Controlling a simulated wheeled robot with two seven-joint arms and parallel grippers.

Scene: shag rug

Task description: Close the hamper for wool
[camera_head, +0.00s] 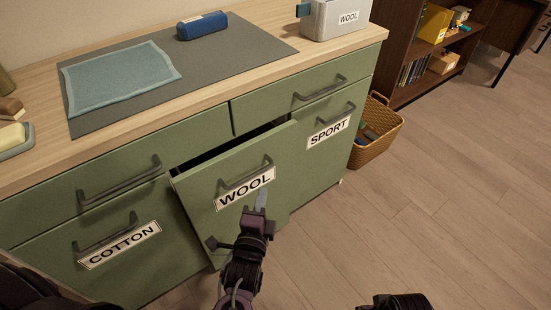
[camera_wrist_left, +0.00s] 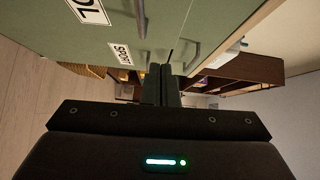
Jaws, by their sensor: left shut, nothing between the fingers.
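The wool hamper (camera_head: 200,196) is a green front with a handle and a WOOL label, in the middle of the cabinet in the head view. It stands pulled out and tilted, with a dark gap along its top left.
The COTTON front (camera_head: 75,245) is on the left and the SPORT front (camera_head: 318,150) on the right, both flush. A wicker basket (camera_head: 378,145) stands beyond the cabinet's right end. A dark shelf (camera_head: 400,85) is behind it. The floor on the right is clear.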

